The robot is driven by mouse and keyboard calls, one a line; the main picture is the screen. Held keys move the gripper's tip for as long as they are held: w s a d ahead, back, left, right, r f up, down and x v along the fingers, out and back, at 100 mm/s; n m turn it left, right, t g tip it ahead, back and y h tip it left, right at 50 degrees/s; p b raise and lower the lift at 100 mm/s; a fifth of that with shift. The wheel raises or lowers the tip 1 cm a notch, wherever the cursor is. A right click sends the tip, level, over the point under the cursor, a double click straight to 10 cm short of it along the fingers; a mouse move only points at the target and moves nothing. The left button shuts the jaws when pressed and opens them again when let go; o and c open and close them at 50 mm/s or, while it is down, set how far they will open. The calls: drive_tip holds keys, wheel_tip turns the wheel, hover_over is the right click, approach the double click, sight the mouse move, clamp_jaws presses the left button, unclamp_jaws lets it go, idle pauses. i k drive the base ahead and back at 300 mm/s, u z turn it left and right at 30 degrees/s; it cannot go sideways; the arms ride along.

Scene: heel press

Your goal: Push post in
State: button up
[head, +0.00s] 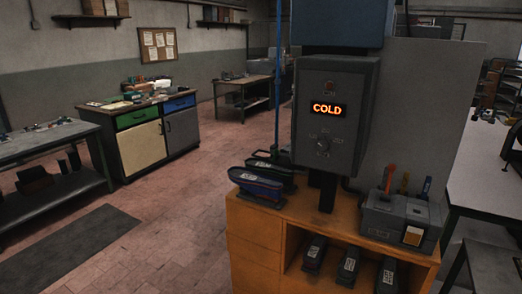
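The heel press (336,110) stands on an orange-brown wooden cabinet (254,225). Its grey control box shows a lit orange display (328,108) reading "COLD", with a knob (323,144) below it. A dark upright post (327,193) shows under the control box and meets the cabinet top. I cannot tell whether this is the task's post, or how far in any post sits. The far side of the press is hidden. My gripper is not in view.
A grey box (391,218) with coloured handles stands right. Several dark labelled blocks (347,264) sit in the cabinet's open shelf.

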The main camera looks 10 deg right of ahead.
sight(282, 158)
drive_tip(key=u, duration=0.5)
drive_tip(key=i, duration=0.75)
drive_tip(key=u, duration=0.9)
drive_tip(key=i, duration=2.5)
drive_tip(key=z, duration=0.3)
